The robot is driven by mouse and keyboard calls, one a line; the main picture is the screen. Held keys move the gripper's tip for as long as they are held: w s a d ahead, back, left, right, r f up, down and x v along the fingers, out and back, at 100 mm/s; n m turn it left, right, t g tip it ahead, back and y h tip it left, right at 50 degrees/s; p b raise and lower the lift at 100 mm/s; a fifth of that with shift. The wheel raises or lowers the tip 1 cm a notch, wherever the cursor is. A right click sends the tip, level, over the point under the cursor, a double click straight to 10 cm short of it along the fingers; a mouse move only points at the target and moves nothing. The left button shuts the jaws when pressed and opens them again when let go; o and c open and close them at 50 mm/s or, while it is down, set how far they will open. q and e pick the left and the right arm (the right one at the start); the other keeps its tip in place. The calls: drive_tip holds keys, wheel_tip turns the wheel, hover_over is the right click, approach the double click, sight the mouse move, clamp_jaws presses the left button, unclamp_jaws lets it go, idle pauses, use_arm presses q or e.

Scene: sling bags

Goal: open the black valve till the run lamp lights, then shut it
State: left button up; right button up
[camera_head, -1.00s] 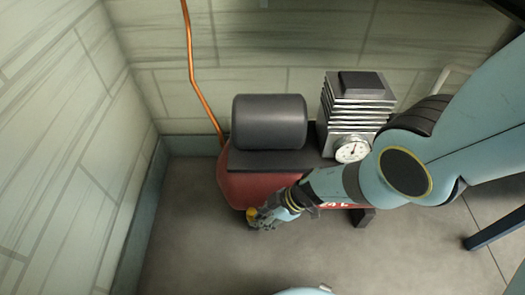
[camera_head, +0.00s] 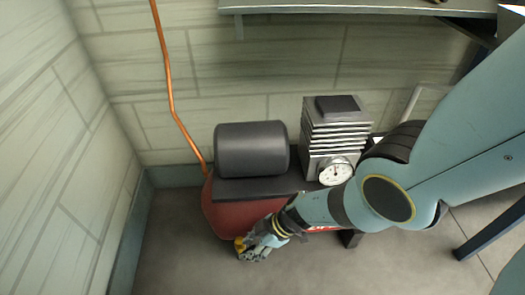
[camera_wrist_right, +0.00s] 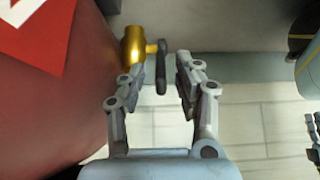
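The black valve handle (camera_wrist_right: 162,67) stands on a brass fitting (camera_wrist_right: 133,46) at the side of the red tank (camera_wrist_right: 50,110). In the head view the brass fitting (camera_head: 239,244) shows at the tank's front left end, with the handle hidden by my gripper. My right gripper (camera_wrist_right: 161,70) is open, its two fingers on either side of the handle, with gaps visible between. It also shows in the head view (camera_head: 252,252). At the right edge of the wrist view, grey linkage parts (camera_wrist_right: 313,145) look like my left gripper, cut off. I see no run lamp.
The compressor carries a dark cylinder (camera_head: 251,149), a finned block (camera_head: 335,132) and a round dial gauge (camera_head: 336,171). An orange pipe (camera_head: 168,85) runs up the wall behind. A shelf (camera_head: 360,8) crosses the top right. Floor (camera_head: 190,270) at the front left is clear.

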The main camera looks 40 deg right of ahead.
drive_tip(key=v, duration=1.2)
drive_tip(key=shift+s+f, duration=0.1)
idle(0.4)
